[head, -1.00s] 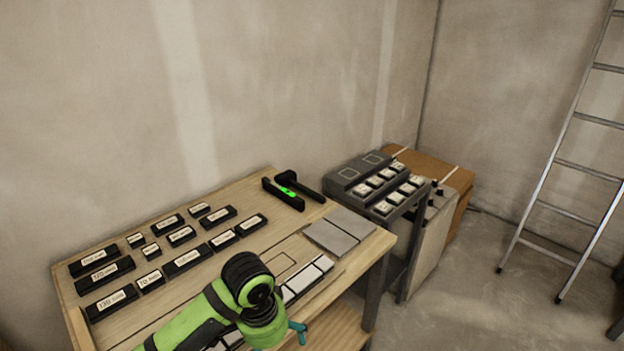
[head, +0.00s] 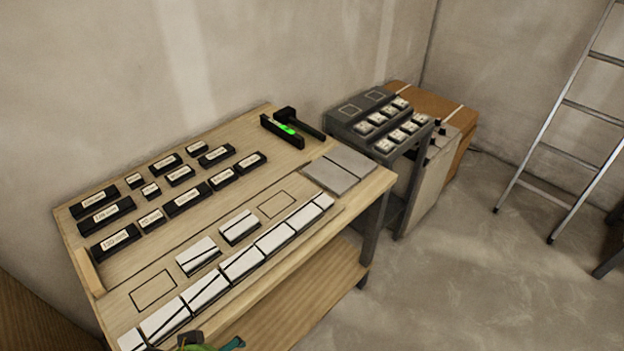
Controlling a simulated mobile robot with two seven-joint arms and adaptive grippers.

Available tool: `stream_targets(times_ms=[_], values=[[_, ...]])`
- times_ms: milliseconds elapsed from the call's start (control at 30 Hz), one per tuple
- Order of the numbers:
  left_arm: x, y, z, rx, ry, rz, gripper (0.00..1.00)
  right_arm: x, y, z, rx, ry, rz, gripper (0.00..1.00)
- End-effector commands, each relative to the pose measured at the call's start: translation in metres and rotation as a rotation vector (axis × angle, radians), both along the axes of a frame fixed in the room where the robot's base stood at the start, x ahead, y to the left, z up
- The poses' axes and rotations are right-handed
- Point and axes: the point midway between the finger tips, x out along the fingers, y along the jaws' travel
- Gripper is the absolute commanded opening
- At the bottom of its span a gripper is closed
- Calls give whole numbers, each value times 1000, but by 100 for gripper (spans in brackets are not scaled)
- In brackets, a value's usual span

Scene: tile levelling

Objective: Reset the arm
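The green and black arm shows only as a small piece at the bottom edge, with a teal tip (head: 232,344) beside the front row of white tiles. Whether this tip is a gripper finger, and whether it is open or shut, I cannot tell. The other arm is out of view. The wooden workbench (head: 120,303) carries a front row of white tiles (head: 242,262), and two more white tiles (head: 198,256) lie behind that row. Outlined empty rectangles are drawn on the bench top.
Labelled black blocks (head: 186,198) stand in rows at the back of the bench. A black tool with a green light (head: 285,129) lies at the back right. Grey tiles (head: 330,176) lie at the right end. A dark stepped rack (head: 350,112) and a ladder (head: 560,130) stand further right. The floor between is clear.

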Motion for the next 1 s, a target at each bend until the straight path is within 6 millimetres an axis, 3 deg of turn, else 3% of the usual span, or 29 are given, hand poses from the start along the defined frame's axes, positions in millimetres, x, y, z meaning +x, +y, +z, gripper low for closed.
stream_targets(times_ms=[133,567,767,1000], values=[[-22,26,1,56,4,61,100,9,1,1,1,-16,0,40],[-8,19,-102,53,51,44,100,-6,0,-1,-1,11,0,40],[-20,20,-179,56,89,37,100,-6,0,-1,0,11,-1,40],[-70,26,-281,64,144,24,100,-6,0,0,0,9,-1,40]])
